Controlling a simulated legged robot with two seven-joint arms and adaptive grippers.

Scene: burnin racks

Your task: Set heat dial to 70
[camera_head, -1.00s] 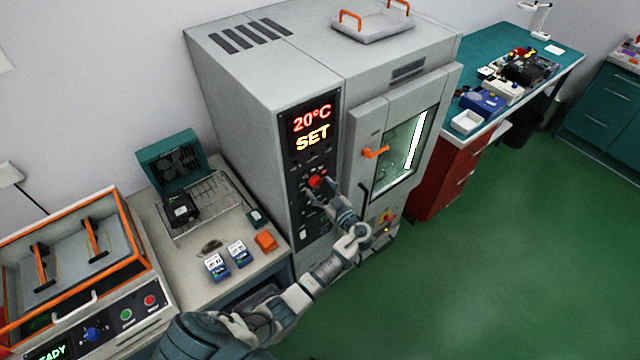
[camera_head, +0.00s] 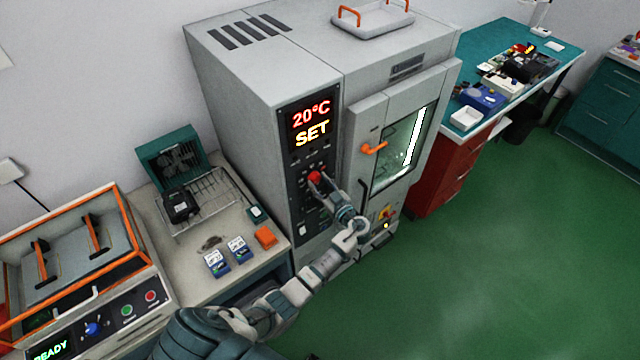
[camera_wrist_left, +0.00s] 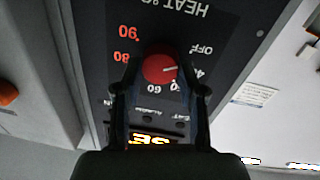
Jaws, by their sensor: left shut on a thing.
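The heat dial (camera_head: 315,177) is a red knob on the dark control panel of the tall grey oven (camera_head: 250,110). My left gripper (camera_head: 319,187) is at it, with its fingers shut on the knob from both sides. In the left wrist view, which is upside down, the dial (camera_wrist_left: 159,68) sits between the fingertips of the left gripper (camera_wrist_left: 160,80). Its white mark points right, towards the 40 side of the scale. 60, 80 and 90 are readable; the 70 mark is hidden by a finger. The display (camera_head: 312,123) reads 20°C and SET. My right gripper is not in view.
A bench (camera_head: 170,240) with a wire rack and small boxes stands to the left, beside an orange-rimmed bath unit (camera_head: 80,240). Green floor is clear at right.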

